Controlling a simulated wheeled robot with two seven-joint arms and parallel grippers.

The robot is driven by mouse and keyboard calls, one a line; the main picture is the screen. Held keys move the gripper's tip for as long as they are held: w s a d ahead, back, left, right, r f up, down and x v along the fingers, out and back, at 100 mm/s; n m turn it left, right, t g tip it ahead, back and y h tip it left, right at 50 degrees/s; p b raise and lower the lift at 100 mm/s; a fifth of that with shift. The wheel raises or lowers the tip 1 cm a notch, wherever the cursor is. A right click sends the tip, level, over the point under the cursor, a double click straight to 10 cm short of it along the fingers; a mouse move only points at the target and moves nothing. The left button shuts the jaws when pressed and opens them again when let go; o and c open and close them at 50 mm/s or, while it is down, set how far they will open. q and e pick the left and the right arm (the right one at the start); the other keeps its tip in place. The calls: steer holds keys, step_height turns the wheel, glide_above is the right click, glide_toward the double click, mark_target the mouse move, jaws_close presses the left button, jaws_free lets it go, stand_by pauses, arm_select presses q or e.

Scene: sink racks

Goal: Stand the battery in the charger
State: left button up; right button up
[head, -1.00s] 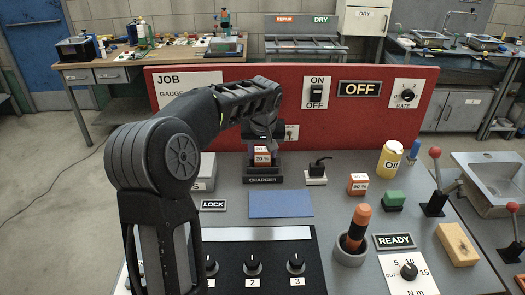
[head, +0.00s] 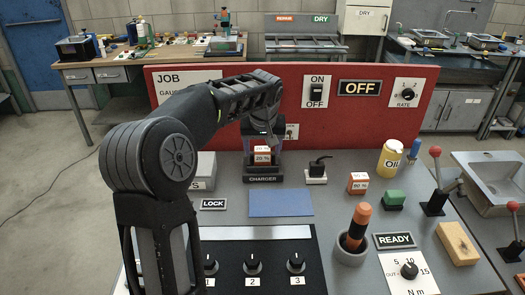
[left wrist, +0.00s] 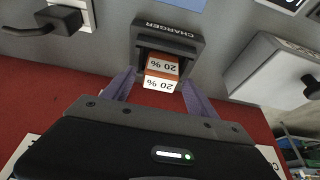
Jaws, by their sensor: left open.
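The charger (head: 262,179) is a dark holder with a CHARGER label, standing near the red back panel. An orange and white battery marked 20 % (head: 262,155) stands upright in it; it also shows in the left wrist view (left wrist: 162,72). My left gripper (left wrist: 151,86) is open, with its fingers on either side of this battery and apart from it. In the head view the left gripper (head: 256,145) is partly hidden behind its arm. A second orange and white battery, marked 80 % or similar (head: 358,183), stands on the bench to the right. My right gripper is not in view.
A blue mat (head: 281,203) lies clear in front.

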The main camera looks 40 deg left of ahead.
arm_select(q)
steer(key=v, duration=1)
steer(key=shift+s+r+b, duration=0.15)
steer(key=shift+r+b, duration=0.1)
steer(key=shift+b, duration=0.2)
